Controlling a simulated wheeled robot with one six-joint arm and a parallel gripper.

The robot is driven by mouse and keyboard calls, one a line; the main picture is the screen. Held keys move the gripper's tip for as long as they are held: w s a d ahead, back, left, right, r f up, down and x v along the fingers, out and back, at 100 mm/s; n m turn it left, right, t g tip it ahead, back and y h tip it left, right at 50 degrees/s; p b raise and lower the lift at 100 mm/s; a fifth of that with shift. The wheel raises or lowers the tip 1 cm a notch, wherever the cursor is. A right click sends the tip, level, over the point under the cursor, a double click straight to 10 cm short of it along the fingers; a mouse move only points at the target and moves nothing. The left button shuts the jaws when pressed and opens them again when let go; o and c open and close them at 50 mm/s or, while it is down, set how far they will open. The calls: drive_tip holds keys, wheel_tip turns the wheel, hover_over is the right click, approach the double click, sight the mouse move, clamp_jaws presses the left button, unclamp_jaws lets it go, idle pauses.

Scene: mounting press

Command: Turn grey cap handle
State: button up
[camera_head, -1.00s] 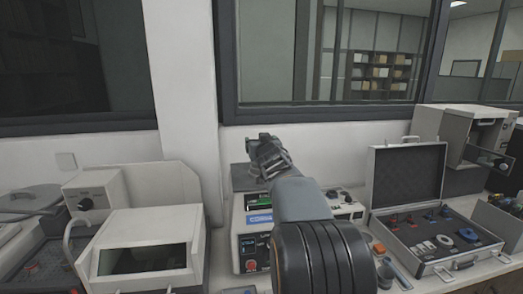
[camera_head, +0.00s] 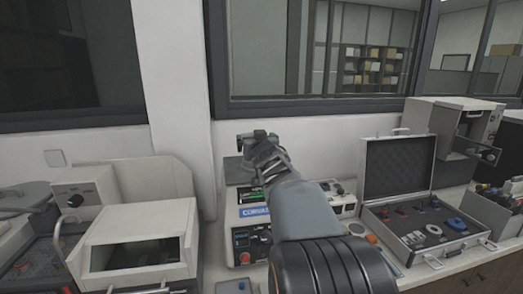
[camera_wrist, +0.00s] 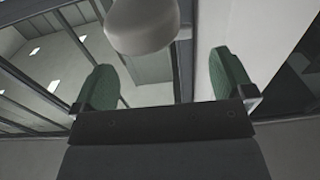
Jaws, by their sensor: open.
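The mounting press (camera_head: 243,240) is a white machine with a blue label, a green display and a red knob, near the middle of the bench in the head view. My gripper (camera_head: 257,142) is raised in front of and above its grey top, and my arm hides part of the machine. In the wrist view the two green-padded fingers of my gripper (camera_wrist: 162,72) stand wide apart with nothing held. A pale grey rounded shape (camera_wrist: 142,27) is at the top of that view, cut off by the edge; I cannot tell whether it is the cap handle. No cap handle is clear in the head view.
A white machine with a dark window (camera_head: 136,254) stands on the left. An open case (camera_head: 400,165) with small red and blue parts lies on the right, with a grey cabinet (camera_head: 440,115) behind it. The wall and window close off the back.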

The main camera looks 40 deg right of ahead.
drive_tip(key=v, duration=0.9)
drive_tip(key=shift+p, duration=0.4)
drive_tip(key=s+a+f+g, duration=0.1)
drive_tip(key=s+f+g, duration=0.15)
drive_tip(key=f, duration=0.25)
drive_tip(key=s+a+f+g+y, duration=0.1)
drive_tip(key=s+f+g, duration=0.15)
drive_tip(key=f, duration=0.25)
drive_tip(key=s+a+f+g, duration=0.1)
drive_tip(key=f+g, duration=0.3)
drive_tip(key=f, duration=0.1)
drive_tip(key=s+a+f+n+g+y, duration=0.1)
drive_tip(key=s+a+f+n+y, duration=0.1)
drive_tip(key=a, duration=0.7)
drive_tip(key=s+a+f+n+g+y, duration=0.2)
drive_tip(key=s+a+f, duration=0.4)
drive_tip(key=a, duration=0.4)
drive_tip(key=n+y, duration=0.1)
drive_tip(key=y, duration=0.1)
drive_tip(key=shift+a+f+y, duration=0.25)
drive_tip(key=shift+y, duration=0.05)
